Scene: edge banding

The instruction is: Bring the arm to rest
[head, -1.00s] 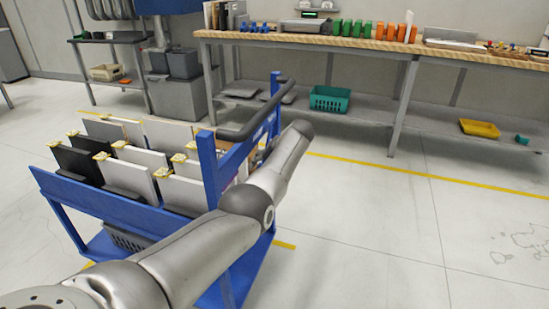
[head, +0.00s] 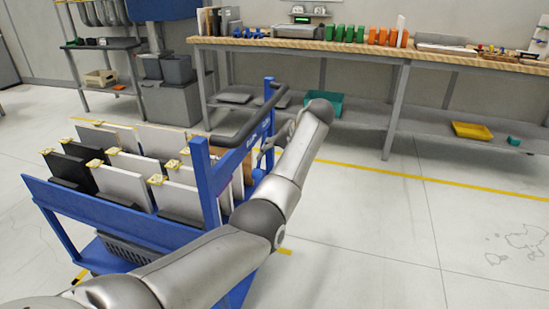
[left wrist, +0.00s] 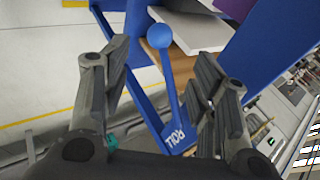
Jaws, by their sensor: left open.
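My left arm reaches in from the lower left of the head view, in front of the blue cart. My left gripper (head: 266,152) is mostly hidden behind the arm's end, beside the cart's upright frame. In the left wrist view my left gripper (left wrist: 160,65) is open, its two dark fingers wide apart. A blue rod with a ball end (left wrist: 160,37) shows between the fingers, rising from a part lettered "ROLL". I see no grip on it. My right gripper is not in view.
The blue cart (head: 120,214) carries several upright panels (head: 122,184) with yellow tags. Its dark handle (head: 240,131) is close to my arm. A long workbench (head: 345,51) stands behind, with a teal crate (head: 322,105) and yellow tray (head: 471,131) below. The floor at right is clear.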

